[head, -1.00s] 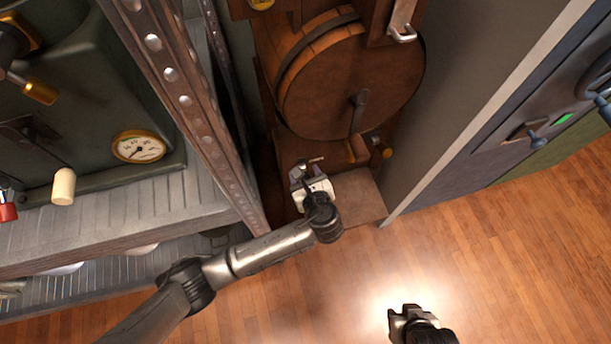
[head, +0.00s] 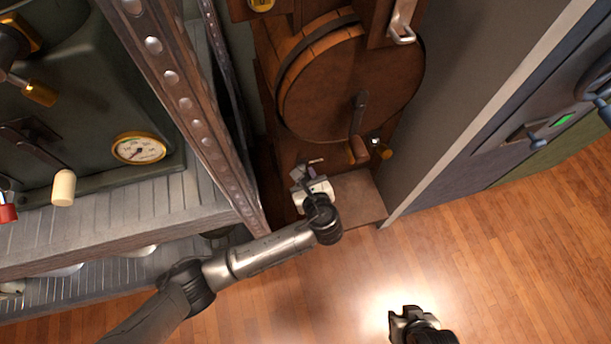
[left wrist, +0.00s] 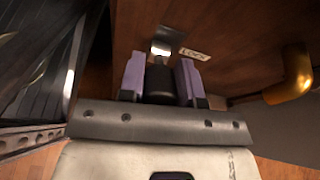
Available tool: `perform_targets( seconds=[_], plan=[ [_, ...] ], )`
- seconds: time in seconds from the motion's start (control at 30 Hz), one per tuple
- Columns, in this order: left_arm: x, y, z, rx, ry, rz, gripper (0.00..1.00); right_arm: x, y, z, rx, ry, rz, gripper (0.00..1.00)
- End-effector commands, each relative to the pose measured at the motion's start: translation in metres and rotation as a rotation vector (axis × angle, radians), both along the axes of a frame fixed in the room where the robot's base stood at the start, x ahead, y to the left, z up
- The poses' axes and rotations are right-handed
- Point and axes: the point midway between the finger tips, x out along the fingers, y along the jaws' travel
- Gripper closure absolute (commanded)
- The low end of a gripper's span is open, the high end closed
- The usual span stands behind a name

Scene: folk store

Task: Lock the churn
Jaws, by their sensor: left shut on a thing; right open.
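The churn (head: 335,90), a round wooden drum in a wooden frame, stands at the top middle of the head view. A crank with a wooden grip (head: 359,150) hangs from its round face. My left gripper (head: 302,174) is at the front of the frame, below the drum. In the left wrist view its two purple-padded fingers (left wrist: 160,80) are shut on a dark knob (left wrist: 160,82), in front of a wooden panel with a small label reading LOCK (left wrist: 195,54). The knob's far end is hidden. My right gripper (head: 406,318) is open and empty above the floor.
A metal shelf with a perforated post (head: 180,90) and a gauge (head: 139,148) stands close on the left. A grey partition (head: 450,110) is close on the right. A brass-coloured peg (head: 381,149) projects beside the crank. Wooden floor (head: 500,260) is clear in front.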

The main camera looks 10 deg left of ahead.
Motion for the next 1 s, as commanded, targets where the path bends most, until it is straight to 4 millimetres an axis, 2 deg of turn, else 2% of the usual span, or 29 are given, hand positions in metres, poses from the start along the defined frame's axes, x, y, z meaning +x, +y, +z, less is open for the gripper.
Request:
perform_targets(
  seconds=[0.23, 0.4, 0.7, 1.0],
  plan=[
    [-0.003, -0.001, 0.001, 0.034, -0.063, -0.001, 1.00, 0.000, 0.000, 0.022, 0.000, 0.001, 0.001, 0.57],
    [-0.005, -0.002, -0.007, 0.084, -0.173, -0.001, 1.00, 0.000, 0.000, 0.035, 0.001, -0.001, -0.001, 0.57],
    [-0.007, -0.004, -0.023, 0.169, -0.378, -0.001, 1.00, 0.000, 0.002, 0.024, 0.007, -0.001, -0.005, 0.57],
    [-0.007, -0.003, -0.030, 0.229, -0.514, 0.000, 1.00, 0.000, 0.003, 0.010, 0.009, 0.000, -0.006, 0.57]
  ],
)
